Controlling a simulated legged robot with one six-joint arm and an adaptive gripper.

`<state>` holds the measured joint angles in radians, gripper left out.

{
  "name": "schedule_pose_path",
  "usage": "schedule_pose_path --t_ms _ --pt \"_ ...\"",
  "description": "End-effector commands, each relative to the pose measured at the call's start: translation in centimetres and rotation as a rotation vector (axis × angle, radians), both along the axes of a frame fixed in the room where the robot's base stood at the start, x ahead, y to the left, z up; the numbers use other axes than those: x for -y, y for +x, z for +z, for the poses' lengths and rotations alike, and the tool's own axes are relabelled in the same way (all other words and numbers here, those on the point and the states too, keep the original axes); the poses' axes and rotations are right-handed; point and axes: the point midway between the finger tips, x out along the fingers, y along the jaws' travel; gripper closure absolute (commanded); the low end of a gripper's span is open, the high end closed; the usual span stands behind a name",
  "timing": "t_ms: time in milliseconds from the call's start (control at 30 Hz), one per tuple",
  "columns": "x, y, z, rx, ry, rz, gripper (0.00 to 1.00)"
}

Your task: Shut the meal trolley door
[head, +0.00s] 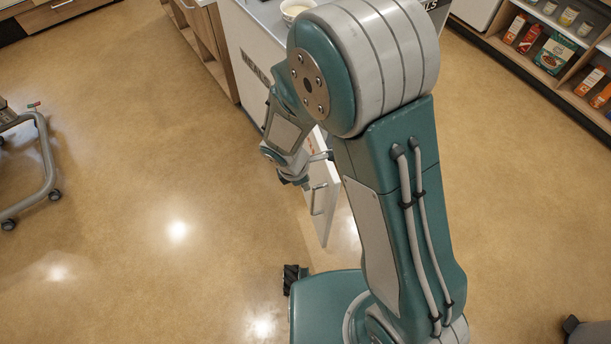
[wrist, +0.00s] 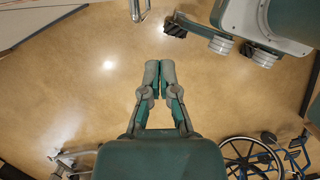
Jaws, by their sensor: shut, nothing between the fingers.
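The meal trolley (head: 247,42) stands at the top middle of the head view, partly hidden behind my arm. Its white door (head: 329,208) stands open, swung out from the trolley towards my base, with an upright metal handle (head: 317,199) on its face. The handle also shows at the top edge of the wrist view (wrist: 136,10). My gripper (wrist: 159,66) is shut and empty, fingertips together over bare floor. In the head view it is small and partly hidden by my wrist, left of the door; contact with the door cannot be told.
A bowl (head: 296,8) sits on the trolley top. A shelf unit with boxes and bottles (head: 553,53) stands at the upper right. A wheeled frame (head: 40,165) is at the left edge. A wheelchair (wrist: 255,158) shows in the wrist view. The floor left of the door is clear.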

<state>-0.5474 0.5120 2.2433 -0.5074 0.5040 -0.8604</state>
Motion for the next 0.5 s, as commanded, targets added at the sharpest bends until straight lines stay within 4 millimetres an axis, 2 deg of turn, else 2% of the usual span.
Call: schedule_pose_path --t_ms 300,500 --pt "1.5 0.3 -5.1 -0.003 0.0 -0.003 1.0" --pt "4.2 1.3 -4.8 0.001 0.002 -0.007 1.0"
